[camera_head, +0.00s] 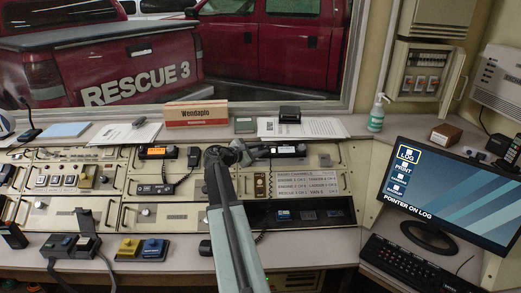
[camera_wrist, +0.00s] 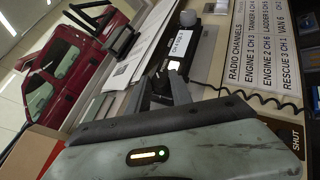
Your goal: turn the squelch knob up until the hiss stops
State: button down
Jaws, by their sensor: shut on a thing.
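My gripper (camera_head: 240,150) is at the left end of the right-hand black radio (camera_head: 286,149) on the console. In the wrist view, the fingers of my gripper (camera_wrist: 162,84) reach the near end of the same radio (camera_wrist: 180,48), beside a small lit patch. The jaws are shut on a small part there, which fits the squelch knob; the fingers hide most of it, and its marking and turn angle cannot be read.
A radio channels list (camera_head: 308,182) is on the panel below the radio, with a coiled cord along it. Papers (camera_head: 300,128) and a Wondapio box (camera_head: 197,114) lie behind. A second radio (camera_head: 158,152) sits left; a monitor (camera_head: 455,195) stands right.

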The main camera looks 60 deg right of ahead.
jog(key=c, duration=1.4)
grip_release()
jog(key=shift+c, duration=0.2)
jog(key=shift+a, duration=0.1)
